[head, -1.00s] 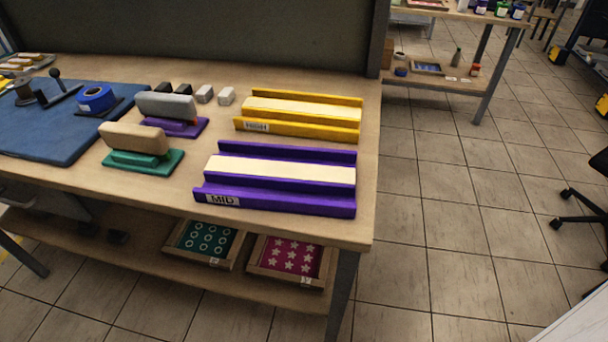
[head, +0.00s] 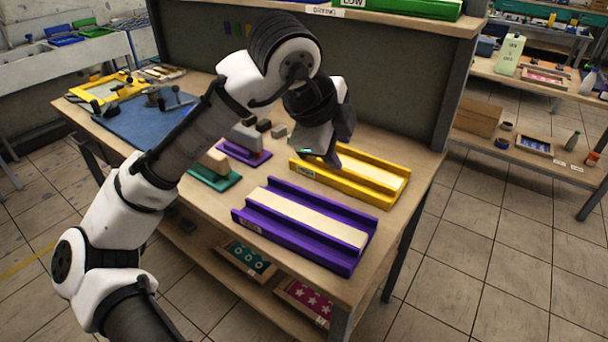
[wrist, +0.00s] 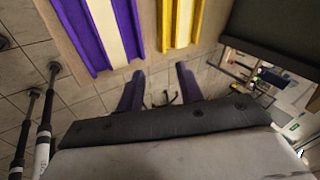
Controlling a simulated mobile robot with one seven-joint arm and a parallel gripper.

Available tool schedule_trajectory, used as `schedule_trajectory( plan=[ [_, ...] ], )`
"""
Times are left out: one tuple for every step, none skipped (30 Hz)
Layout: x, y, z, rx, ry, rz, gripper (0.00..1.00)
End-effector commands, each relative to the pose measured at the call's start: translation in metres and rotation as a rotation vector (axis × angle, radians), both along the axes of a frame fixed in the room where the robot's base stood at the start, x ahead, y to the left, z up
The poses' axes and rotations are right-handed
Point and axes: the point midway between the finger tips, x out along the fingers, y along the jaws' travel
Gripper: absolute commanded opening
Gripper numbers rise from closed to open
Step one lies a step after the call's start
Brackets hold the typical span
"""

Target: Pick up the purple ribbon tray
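The purple ribbon tray (head: 290,243) lies on the near right part of the workbench, with a cream strip along its middle. It also shows at the top left of the wrist view (wrist: 78,35). My gripper (head: 330,156) is in the air behind the purple tray, above the yellow tray in the head view. In the wrist view its two fingers (wrist: 159,88) stand apart with nothing between them, so it is open and empty. In the head view the fingertips are hard to make out.
The yellow tray (head: 378,192) lies parallel behind the purple tray. Squeegees on green (head: 212,180) and purple bases stand to the left, with small grey blocks behind. A blue mat (head: 150,122) lies farther left. A dark back panel and an upper shelf (head: 400,17) rise behind.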

Motion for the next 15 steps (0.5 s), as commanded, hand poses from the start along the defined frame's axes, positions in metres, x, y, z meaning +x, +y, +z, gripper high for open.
schedule_trajectory(
  plan=[
    [-0.009,0.013,-0.012,0.119,0.097,-0.022,0.36],
    [-0.016,0.02,-0.02,0.179,0.153,-0.04,0.36],
    [-0.024,0.029,-0.027,0.246,0.218,-0.061,0.36],
    [-0.029,0.035,-0.032,0.287,0.261,-0.074,0.36],
    [-0.033,0.04,-0.035,0.321,0.297,-0.086,0.36],
    [-0.038,0.046,-0.038,0.355,0.336,-0.098,0.36],
    [-0.041,0.049,-0.04,0.375,0.357,-0.105,0.36],
    [-0.043,0.052,-0.043,0.389,0.375,-0.11,0.36],
    [-0.045,0.054,-0.047,0.401,0.391,-0.117,0.36],
    [-0.046,0.055,-0.05,0.406,0.398,-0.121,0.36],
    [-0.046,0.055,-0.055,0.408,0.402,-0.122,0.36],
    [-0.047,0.055,-0.062,0.408,0.403,-0.124,0.36],
    [-0.047,0.055,-0.068,0.408,0.403,-0.125,0.36],
    [-0.047,0.055,-0.074,0.406,0.402,-0.124,0.36],
    [-0.047,0.055,-0.082,0.406,0.402,-0.124,0.36]
  ],
)
